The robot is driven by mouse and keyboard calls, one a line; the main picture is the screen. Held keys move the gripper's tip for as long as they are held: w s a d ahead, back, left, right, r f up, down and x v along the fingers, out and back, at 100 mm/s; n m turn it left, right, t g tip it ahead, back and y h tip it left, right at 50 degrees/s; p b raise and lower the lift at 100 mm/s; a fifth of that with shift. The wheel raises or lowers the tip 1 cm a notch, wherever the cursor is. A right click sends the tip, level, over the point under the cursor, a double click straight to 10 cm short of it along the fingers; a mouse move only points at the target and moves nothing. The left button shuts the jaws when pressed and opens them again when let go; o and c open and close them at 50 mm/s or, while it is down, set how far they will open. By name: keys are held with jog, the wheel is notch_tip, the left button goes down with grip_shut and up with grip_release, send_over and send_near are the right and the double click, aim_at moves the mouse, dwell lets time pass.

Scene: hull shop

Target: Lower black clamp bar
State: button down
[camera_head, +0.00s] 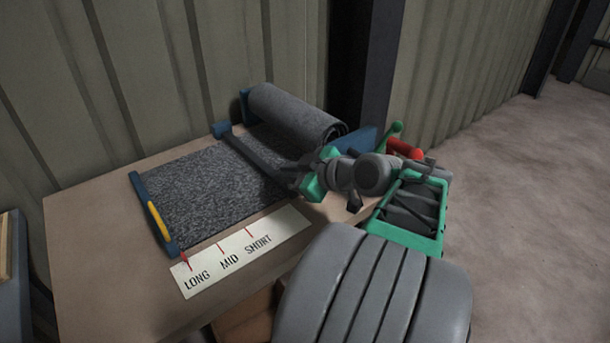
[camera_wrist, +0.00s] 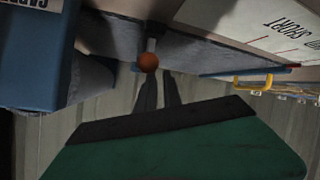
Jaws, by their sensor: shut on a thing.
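The black clamp bar (camera_head: 255,155) runs across the grey sheet (camera_head: 190,188), just in front of the grey roll (camera_head: 290,108). Its far end meets a small blue post; I cannot tell whether it touches the sheet. In the wrist view, an orange-brown ball knob (camera_wrist: 149,62) shows beyond a green, black-edged part of my gripper.
The roll sits in a blue stand (camera_head: 363,140) on the table (camera_head: 95,215). A blue end bar with a yellow handle (camera_head: 158,222) lies at the sheet's left end. A white scale (camera_head: 240,252) reads LONG, MID, SHORT, with a red pointer by LONG. A ribbed wall stands close behind.

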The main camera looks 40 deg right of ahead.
jog(key=a+p+v, duration=0.1)
jog(key=p+v, duration=0.2)
jog(key=v, duration=0.6)
jog(key=shift+s+a+f, duration=0.2)
jog(key=shift+s, duration=0.35)
jog(key=w+a+m+g+p, duration=0.1)
jog(key=w+a+g+p, duration=0.15)
jog(key=a+p, duration=0.3)
jog(key=w+a+m+g+p, duration=0.1)
jog(key=a+g+p, duration=0.25)
jog(key=a, duration=0.25)
jog(key=s+a+r+m+g+h+p, duration=0.2)
jog(key=s+a+r+m+g+p, duration=0.1)
jog(key=a+p, duration=0.4)
jog(key=shift+s+a+r+m, duration=0.4)
jog(key=shift+s+m, duration=0.4)
jog(key=shift+s, duration=0.2)
